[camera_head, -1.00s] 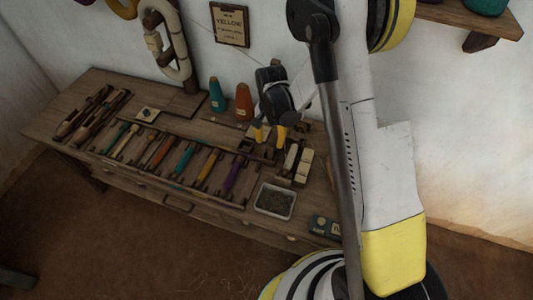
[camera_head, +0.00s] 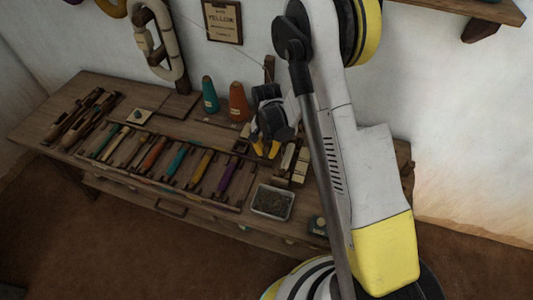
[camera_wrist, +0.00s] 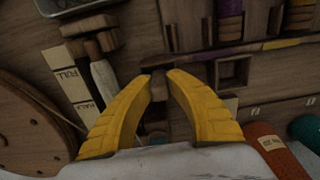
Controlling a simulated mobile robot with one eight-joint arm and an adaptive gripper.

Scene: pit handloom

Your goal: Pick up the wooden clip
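A small brown wooden piece, which looks like the wooden clip (camera_wrist: 158,88), sits between my fingertips in the wrist view. My gripper (camera_wrist: 159,77) has its two yellow fingers drawn close together, and the tips appear to touch the piece on both sides. In the head view my gripper (camera_head: 266,151) is low over the right part of the wooden bench (camera_head: 150,182). The clip cannot be made out there, as the fingers cover it. Its lower part is unclear in the dark wrist view.
Right of my gripper lie pale label cards (camera_wrist: 65,80). A metal tray (camera_head: 272,202) stands in front. The orange cone (camera_head: 238,102) and teal cone (camera_head: 210,95) stand behind left. Several coloured bobbins lie in a rack to the left. A small square wooden box (camera_wrist: 232,72) is close by.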

